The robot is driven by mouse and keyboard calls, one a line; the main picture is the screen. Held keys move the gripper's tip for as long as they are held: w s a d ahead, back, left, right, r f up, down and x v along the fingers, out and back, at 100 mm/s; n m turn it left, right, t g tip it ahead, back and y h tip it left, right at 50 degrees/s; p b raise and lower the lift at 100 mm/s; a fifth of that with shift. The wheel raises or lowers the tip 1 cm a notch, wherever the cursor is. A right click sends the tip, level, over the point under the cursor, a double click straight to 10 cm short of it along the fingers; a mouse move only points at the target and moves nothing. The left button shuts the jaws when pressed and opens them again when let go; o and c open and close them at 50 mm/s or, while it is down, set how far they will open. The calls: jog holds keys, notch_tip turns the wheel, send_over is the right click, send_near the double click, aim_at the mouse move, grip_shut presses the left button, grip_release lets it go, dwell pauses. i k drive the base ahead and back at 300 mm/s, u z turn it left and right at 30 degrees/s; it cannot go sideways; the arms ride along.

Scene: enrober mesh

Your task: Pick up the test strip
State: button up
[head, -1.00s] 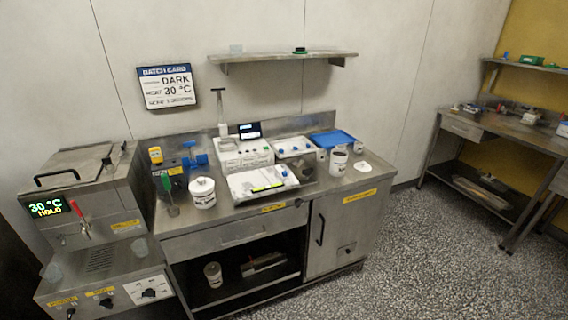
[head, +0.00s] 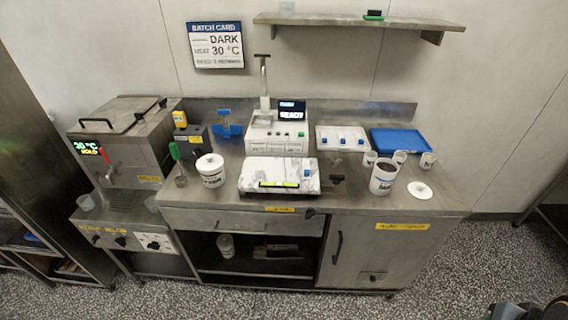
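I cannot make out a test strip for certain at this size. A white shallow tray (head: 330,147) holding several small blue-marked pieces lies at the back of the steel bench, right of the white instrument. A white marbled slab (head: 300,168) with a blue piece on it sits at the front middle of the bench, with a yellow-green bar (head: 278,184) along its front edge. The white instrument (head: 272,145) has a screen reading READY. My gripper is not clearly in view; a dark shape cut off at the bottom right corner may be part of my arm.
A blue tray (head: 400,142), small cups and a larger brown-filled tub (head: 383,178) stand at the bench's right. A white lidded tub (head: 211,170) stands left of the slab. A steel heater unit (head: 125,140) is at far left. A shelf (head: 360,22) hangs above. Speckled floor in front is clear.

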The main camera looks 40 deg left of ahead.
aim_at(306, 162)
jog(key=u, duration=1.1)
jog(key=i, duration=1.05)
jog(key=u, duration=1.15)
